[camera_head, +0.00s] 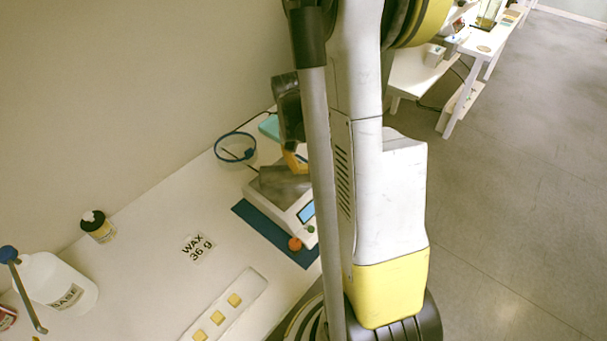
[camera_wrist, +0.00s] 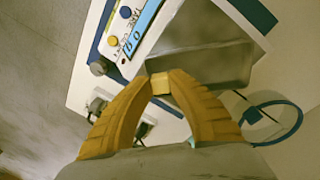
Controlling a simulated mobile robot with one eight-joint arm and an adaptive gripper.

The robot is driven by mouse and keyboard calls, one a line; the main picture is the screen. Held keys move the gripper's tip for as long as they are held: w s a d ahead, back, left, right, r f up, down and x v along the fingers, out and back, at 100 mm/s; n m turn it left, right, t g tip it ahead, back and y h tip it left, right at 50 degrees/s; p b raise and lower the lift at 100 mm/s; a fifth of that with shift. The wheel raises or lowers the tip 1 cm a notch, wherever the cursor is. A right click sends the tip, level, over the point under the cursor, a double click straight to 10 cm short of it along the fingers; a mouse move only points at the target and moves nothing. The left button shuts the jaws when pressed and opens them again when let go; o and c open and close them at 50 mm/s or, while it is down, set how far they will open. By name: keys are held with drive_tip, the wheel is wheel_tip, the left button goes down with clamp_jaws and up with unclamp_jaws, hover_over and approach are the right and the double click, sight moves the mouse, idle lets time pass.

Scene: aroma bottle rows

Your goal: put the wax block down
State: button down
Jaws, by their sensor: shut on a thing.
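My gripper (camera_wrist: 162,88) is shut on a small pale-yellow wax block (camera_wrist: 161,84), which shows between the yellow fingertips in the wrist view. In the head view my gripper (camera_head: 294,160) is partly behind my arm, and the held block is hidden. The fingertips are at the grey metal pan (camera_wrist: 205,45) of the white scale (camera_wrist: 92,75); I cannot tell whether the block touches the pan. The scale (camera_head: 260,200) with its pan (camera_head: 277,184) stands on a dark blue mat (camera_head: 253,222) in the head view. Its lit display (camera_wrist: 142,27) shows in the wrist view.
A pale tray (camera_head: 252,283) with several wax blocks (camera_head: 217,318) lies in front. A blue ring (camera_head: 235,148) lies behind the scale. The table's middle is mostly clear.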

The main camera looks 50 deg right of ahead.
wheel_tip(320, 180, down, 3)
drive_tip(key=shift+r+b, duration=0.15)
drive_tip(key=shift+b, duration=0.3)
drive_tip(key=shift+r, duration=0.1)
drive_tip(key=c, duration=1.3)
unclamp_jaws()
drive_tip(key=shift+c, duration=0.2)
wheel_tip(320, 180, up, 12)
drive_tip(key=a+p, duration=0.1)
drive_tip(key=p, duration=0.4)
drive_tip(key=s+a+r+n+t, duration=0.1)
drive_tip(key=a+r+n+t, duration=0.1)
drive_tip(key=a, duration=0.6)
drive_tip(key=s+a+r+n+t, duration=0.2)
drive_tip(key=a+r, duration=0.3)
drive_tip(key=a, duration=0.3)
drive_tip(key=s+a+r+n+t+y, duration=0.1)
drive_tip(key=a+r+n+t, duration=0.3)
drive_tip(key=a, duration=0.4)
drive_tip(key=shift+s+a+r, duration=0.2)
drive_tip(key=shift+s+r, duration=0.05)
drive_tip(key=shift+s, duration=0.5)
